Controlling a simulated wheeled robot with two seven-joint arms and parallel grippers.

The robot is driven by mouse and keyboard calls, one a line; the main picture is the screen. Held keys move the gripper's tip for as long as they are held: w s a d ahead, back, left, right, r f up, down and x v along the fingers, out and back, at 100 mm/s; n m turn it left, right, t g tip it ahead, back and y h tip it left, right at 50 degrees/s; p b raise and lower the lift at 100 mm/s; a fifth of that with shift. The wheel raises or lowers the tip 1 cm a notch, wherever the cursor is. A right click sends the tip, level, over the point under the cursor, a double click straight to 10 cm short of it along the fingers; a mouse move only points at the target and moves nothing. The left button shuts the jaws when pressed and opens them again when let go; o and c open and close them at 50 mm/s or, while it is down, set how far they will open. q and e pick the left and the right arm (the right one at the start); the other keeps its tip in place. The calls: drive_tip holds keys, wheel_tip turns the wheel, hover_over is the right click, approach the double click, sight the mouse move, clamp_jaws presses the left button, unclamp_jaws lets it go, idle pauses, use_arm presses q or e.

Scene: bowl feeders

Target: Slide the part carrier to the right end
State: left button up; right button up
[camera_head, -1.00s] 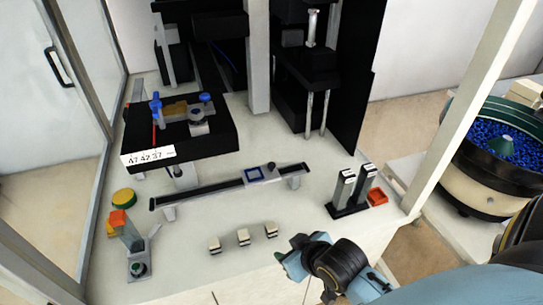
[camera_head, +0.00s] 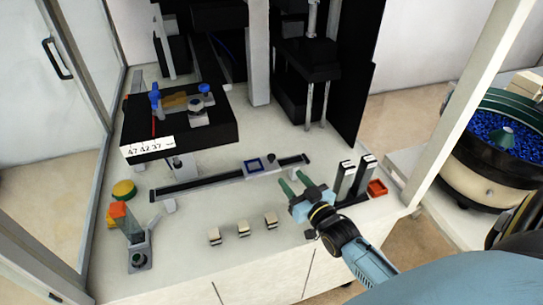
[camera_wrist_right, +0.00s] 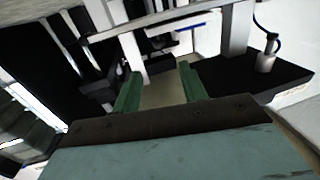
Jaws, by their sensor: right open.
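The part carrier (camera_head: 259,166) is a small grey block with a blue-framed square on top. In the head view it sits on the dark slide rail (camera_head: 205,182), right of the rail's middle and short of its right end. My right gripper (camera_head: 290,182) is in front of and to the right of the carrier, near the rail's right part, apart from the carrier. Its two green fingers are spread and empty, pointing toward the rail. They also show in the wrist view (camera_wrist_right: 160,90). I cannot clearly make out the carrier in the wrist view. My left gripper is not in view.
Two upright grey posts on a black base (camera_head: 352,196) and an orange tray (camera_head: 377,188) stand close right of my gripper. Several small blocks (camera_head: 243,229) line the front. A black fixture (camera_head: 180,134) stands behind the rail's left part.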

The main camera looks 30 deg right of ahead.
sight(274, 159)
drive_tip(key=w+b, duration=0.1)
drive_tip(key=w, duration=0.4)
drive_tip(key=w+b, duration=0.1)
drive_tip(key=w, duration=0.5)
drive_tip(key=shift+d, duration=0.2)
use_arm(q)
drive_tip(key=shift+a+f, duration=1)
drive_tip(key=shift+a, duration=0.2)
use_arm(e)
drive_tip(key=shift+w, duration=0.65)
drive_tip(key=shift+c, duration=0.2)
clamp_jaws()
